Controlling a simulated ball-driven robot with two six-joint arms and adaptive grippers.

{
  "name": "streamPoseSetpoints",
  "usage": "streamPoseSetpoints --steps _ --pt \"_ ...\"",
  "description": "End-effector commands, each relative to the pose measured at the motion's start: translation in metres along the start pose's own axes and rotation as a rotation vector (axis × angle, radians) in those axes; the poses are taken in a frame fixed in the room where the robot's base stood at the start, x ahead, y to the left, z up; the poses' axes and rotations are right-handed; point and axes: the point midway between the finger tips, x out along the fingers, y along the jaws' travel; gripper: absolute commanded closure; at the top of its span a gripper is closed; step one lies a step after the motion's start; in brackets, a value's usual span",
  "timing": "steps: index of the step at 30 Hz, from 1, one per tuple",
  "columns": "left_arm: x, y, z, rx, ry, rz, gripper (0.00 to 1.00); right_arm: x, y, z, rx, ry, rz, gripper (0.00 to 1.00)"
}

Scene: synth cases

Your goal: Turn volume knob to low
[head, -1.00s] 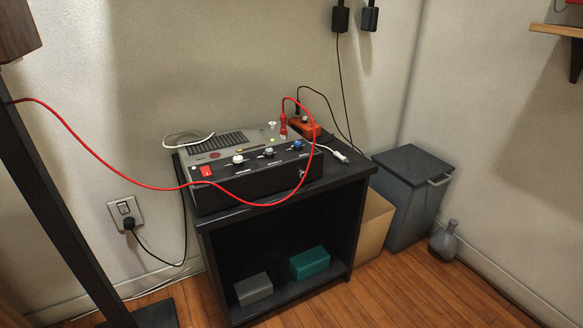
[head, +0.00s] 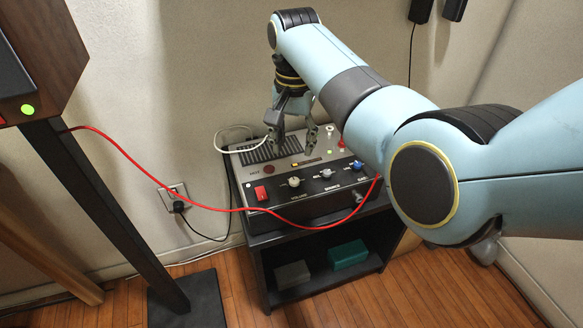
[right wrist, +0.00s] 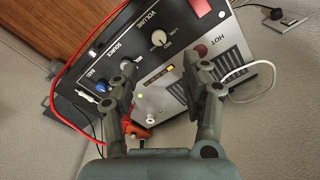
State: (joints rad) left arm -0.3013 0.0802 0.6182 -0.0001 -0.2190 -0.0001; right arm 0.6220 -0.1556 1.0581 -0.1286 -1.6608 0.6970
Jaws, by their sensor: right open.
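The amplifier box (head: 340,190) has a dark sloped front panel and a grey top, and stands on a black cabinet. Its white volume knob (head: 294,181) sits between the red switch (head: 261,192) and another white knob, labelled SOURCE (head: 326,172). In the right wrist view the volume knob (right wrist: 158,38) is above the fingertips, by the word VOLUME; its exact pointer setting is too small to read. My right gripper (head: 291,145) is open and empty above the box's grey top, behind the volume knob and apart from it. My left gripper is not in view.
A red cable (head: 230,210) hangs from the left across the box's front, below the volume knob. A blue knob (head: 357,164) is at the panel's right. A round red spot marked HOT (right wrist: 201,51) is on the top. A dark post (head: 110,210) stands at left.

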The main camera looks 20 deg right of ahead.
Motion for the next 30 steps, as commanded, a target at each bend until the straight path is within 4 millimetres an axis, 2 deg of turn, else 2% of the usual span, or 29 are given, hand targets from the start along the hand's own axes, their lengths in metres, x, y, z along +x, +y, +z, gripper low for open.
streamPoseSetpoints --steps 9,15,20,28,30 --pt "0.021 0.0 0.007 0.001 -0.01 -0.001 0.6 0.064 0.001 0.001 -0.001 -0.004 0.003 0.53" --pt "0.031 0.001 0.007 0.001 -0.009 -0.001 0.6 0.095 0.001 0.001 -0.001 -0.003 0.002 0.53" --pt "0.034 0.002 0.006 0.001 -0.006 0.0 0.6 0.105 0.001 0.001 0.0 -0.002 0.001 0.53" --pt "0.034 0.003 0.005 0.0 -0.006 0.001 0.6 0.105 0.001 0.001 0.0 -0.001 0.001 0.53" --pt "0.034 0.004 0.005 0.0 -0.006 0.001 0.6 0.105 0.001 0.001 0.0 -0.001 0.001 0.61"
